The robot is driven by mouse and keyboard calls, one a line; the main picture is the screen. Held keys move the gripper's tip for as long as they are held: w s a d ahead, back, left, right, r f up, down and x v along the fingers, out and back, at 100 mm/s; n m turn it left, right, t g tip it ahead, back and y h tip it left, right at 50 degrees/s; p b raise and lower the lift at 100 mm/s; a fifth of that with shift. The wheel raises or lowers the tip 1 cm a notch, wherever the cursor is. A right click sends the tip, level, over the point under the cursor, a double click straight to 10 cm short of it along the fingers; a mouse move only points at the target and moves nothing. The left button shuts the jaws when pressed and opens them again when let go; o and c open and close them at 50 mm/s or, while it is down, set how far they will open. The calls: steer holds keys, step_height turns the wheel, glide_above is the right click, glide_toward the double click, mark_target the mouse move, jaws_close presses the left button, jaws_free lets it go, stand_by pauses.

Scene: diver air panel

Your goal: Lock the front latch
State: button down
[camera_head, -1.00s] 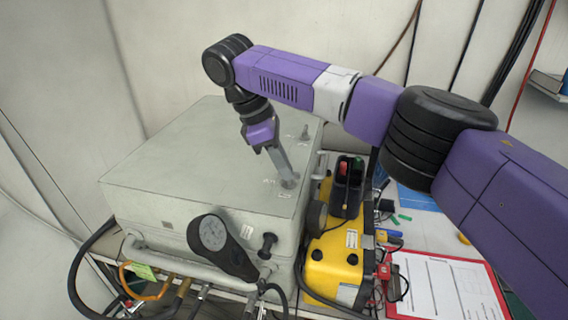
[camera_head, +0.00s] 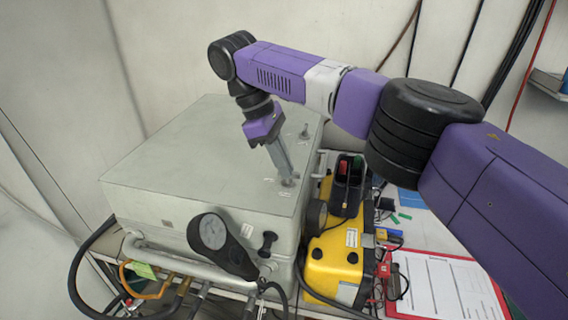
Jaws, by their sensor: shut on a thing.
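The air panel (camera_head: 190,160) is a large pale grey box with a flat top. Two small latches sit along the right side of its top. The front latch (camera_head: 289,182) is nearer to me, and the rear latch (camera_head: 304,132) stands upright farther back. My gripper (camera_head: 286,176) points down onto the front latch, its fingers closed around it. The fingers hide most of this latch, so its exact turn cannot be told.
A round gauge (camera_head: 213,231) and a black knob (camera_head: 268,242) stick out at the panel's front. A yellow case (camera_head: 336,262) with a black holder (camera_head: 347,186) stands close on the right. A red clipboard (camera_head: 447,284) lies beyond. Hoses hang below the front.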

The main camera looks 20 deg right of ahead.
steer(key=c, duration=1.5)
jaws_free()
steer(key=shift+v, duration=3.9)
